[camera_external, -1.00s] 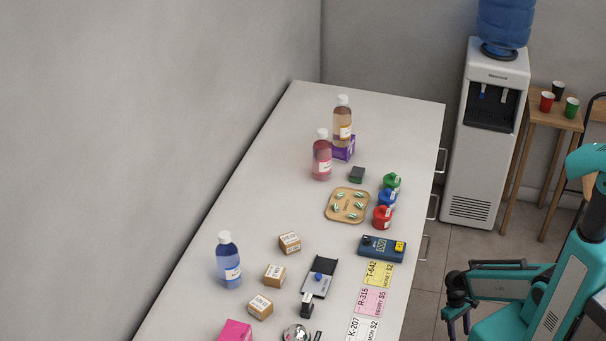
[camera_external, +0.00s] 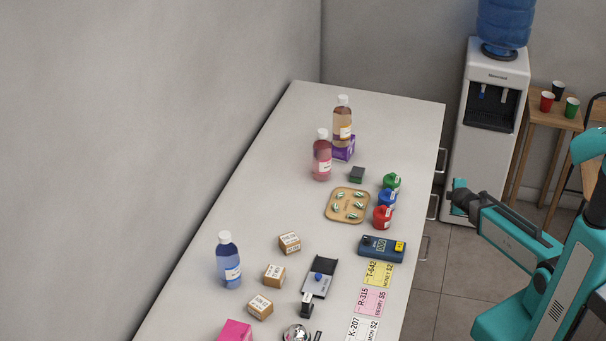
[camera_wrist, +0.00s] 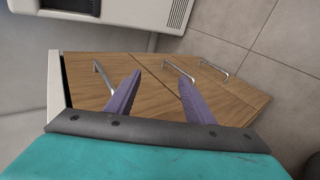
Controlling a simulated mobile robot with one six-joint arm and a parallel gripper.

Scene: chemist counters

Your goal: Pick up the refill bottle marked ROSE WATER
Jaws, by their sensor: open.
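Three capped bottles stand upright on the white counter (camera_external: 270,195). A pink bottle (camera_external: 322,158) and an amber one (camera_external: 343,123) are near the far end, and a blue one (camera_external: 229,263) is at the near left. Each has a label, too small to read here, so I cannot tell which is ROSE WATER. No bottle shows there.
A purple box (camera_external: 344,151) touches or nearly touches the amber bottle. A tan tray (camera_external: 334,214), green, blue and red small pots (camera_external: 383,217), a dark meter (camera_external: 381,249) and price cards (camera_external: 370,301) line the right side. Small cartons (camera_external: 274,275) stand near the blue bottle.

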